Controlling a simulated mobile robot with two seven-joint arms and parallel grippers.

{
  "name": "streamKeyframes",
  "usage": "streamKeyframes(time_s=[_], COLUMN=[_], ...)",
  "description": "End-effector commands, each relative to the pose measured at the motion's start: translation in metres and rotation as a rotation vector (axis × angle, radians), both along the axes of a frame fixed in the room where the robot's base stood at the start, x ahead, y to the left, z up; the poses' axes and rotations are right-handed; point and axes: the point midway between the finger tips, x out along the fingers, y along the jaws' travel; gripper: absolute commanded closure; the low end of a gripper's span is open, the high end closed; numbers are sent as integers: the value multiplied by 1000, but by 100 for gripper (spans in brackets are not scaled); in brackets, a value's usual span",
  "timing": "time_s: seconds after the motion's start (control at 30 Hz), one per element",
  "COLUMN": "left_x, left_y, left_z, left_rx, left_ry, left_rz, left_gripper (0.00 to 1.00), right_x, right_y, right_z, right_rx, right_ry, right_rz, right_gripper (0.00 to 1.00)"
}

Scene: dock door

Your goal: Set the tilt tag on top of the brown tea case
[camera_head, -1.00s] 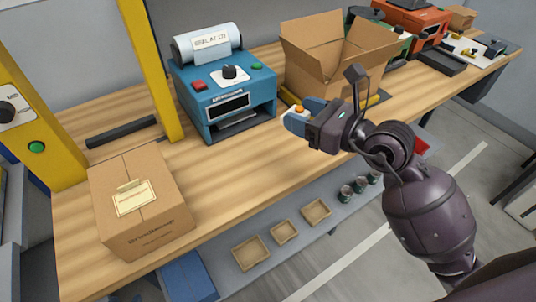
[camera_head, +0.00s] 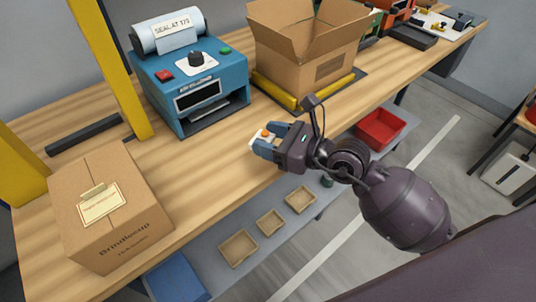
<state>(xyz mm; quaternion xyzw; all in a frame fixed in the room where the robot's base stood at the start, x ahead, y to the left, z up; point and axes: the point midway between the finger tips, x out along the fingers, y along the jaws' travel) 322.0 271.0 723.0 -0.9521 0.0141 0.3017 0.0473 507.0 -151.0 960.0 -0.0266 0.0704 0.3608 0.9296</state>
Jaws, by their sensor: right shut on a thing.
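The brown tea case (camera_head: 115,225) is a closed cardboard box at the left of the wooden bench, with a cream label and a strip of tape on its top. My right gripper (camera_head: 266,143) is shut on a small white thing with an orange dot, which looks like the tilt tag (camera_head: 259,137). It holds the tag by the bench's front edge, to the right of the case and apart from it. The fingers hide part of the tag. My left gripper is not in view.
A blue sealing machine (camera_head: 190,85) stands behind, between case and gripper. An open carton (camera_head: 305,55) sits behind the gripper at the back. A yellow post (camera_head: 110,70) rises behind the case. Bench top (camera_head: 205,170) between case and gripper is clear. Small trays (camera_head: 238,248) lie on the shelf below.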

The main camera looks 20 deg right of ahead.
Motion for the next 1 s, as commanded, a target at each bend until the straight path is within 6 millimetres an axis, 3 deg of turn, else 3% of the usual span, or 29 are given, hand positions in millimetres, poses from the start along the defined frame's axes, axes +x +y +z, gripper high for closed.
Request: streamKeyframes(time_s=[0.17,0.47,0.97,1.0], left_x=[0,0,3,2], left_y=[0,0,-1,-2], left_z=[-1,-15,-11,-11], left_rx=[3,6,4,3], left_ry=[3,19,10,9], left_rz=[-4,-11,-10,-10], left_gripper=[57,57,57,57], right_x=[0,0,0,0], right_y=[0,0,0,0], right_z=[-12,-51,-56,-56], right_rx=[-1,-2,1,0], right_ry=[-1,2,-1,-2], right_rz=[0,1,-1,-1], right_gripper=[68,68,68,41])
